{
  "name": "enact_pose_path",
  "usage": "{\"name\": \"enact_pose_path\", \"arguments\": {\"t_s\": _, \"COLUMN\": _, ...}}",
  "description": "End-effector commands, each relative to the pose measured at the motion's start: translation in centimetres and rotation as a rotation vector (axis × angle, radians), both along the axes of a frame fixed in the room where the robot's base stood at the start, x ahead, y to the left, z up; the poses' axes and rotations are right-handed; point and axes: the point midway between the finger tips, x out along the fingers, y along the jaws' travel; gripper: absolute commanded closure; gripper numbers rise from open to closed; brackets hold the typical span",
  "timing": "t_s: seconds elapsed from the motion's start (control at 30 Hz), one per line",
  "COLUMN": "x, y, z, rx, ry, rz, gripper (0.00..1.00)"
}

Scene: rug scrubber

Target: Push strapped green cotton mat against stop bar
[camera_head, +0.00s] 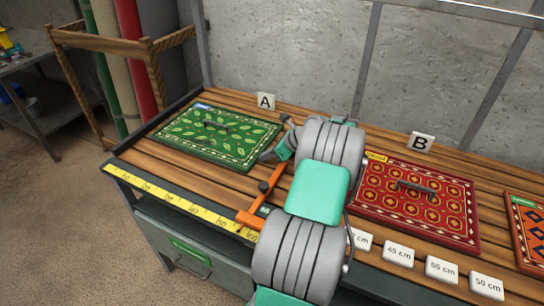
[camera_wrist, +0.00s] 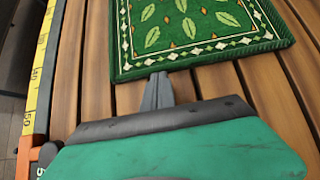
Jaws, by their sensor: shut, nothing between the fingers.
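The green cotton mat (camera_head: 200,139), with a leaf pattern and a pale diamond border, lies flat on the slatted bench near sign A. My gripper (camera_head: 267,155) is shut and empty, low beside the mat's right edge. In the wrist view the closed fingertips (camera_wrist: 158,78) are at the near edge of the mat (camera_wrist: 200,25); I cannot tell whether they touch. An orange bar (camera_head: 263,195) with a black knob lies across the slats, right of the mat. A dark raised rail (camera_head: 185,101) runs along the bench's left end.
A yellow ruler (camera_head: 172,200) runs along the front edge. A red mat (camera_head: 415,222) with a handle lies by sign B (camera_head: 421,142), partly behind my arm. White length blocks (camera_head: 398,254) line the front right. An orange-patterned mat (camera_head: 527,232) is at far right.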

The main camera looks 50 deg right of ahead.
Motion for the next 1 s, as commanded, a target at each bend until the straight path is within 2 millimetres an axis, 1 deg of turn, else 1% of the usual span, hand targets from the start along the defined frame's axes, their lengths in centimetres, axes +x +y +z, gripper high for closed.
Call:
{"name": "enact_pose_path", "arguments": {"t_s": 0.17, "x": 0.0, "y": 0.0, "z": 0.0, "rx": 0.0, "ry": 0.0, "rz": 0.0, "gripper": 1.0}}
{"name": "enact_pose_path", "arguments": {"t_s": 0.27, "x": 0.3, "y": 0.2, "z": 0.3, "rx": 0.001, "ry": 0.0, "rz": 0.001, "gripper": 1.0}}
{"name": "enact_pose_path", "arguments": {"t_s": 0.43, "x": 2.3, "y": 0.9, "z": 0.8, "rx": 0.004, "ry": 0.002, "rz": 0.004, "gripper": 1.0}}
{"name": "enact_pose_path", "arguments": {"t_s": 0.5, "x": 3.3, "y": 1.1, "z": 0.6, "rx": 0.003, "ry": 0.002, "rz": 0.004, "gripper": 1.0}}
{"name": "enact_pose_path", "arguments": {"t_s": 0.6, "x": 4.1, "y": 1.3, "z": 0.3, "rx": 0.002, "ry": 0.002, "rz": 0.002, "gripper": 1.0}}
{"name": "enact_pose_path", "arguments": {"t_s": 0.73, "x": 4.4, "y": 1.5, "z": 0.0, "rx": 0.0, "ry": -0.001, "rz": 0.004, "gripper": 1.0}}
{"name": "enact_pose_path", "arguments": {"t_s": 1.0, "x": 4.4, "y": 1.7, "z": 0.1, "rx": 0.002, "ry": -0.002, "rz": 0.011, "gripper": 1.0}}
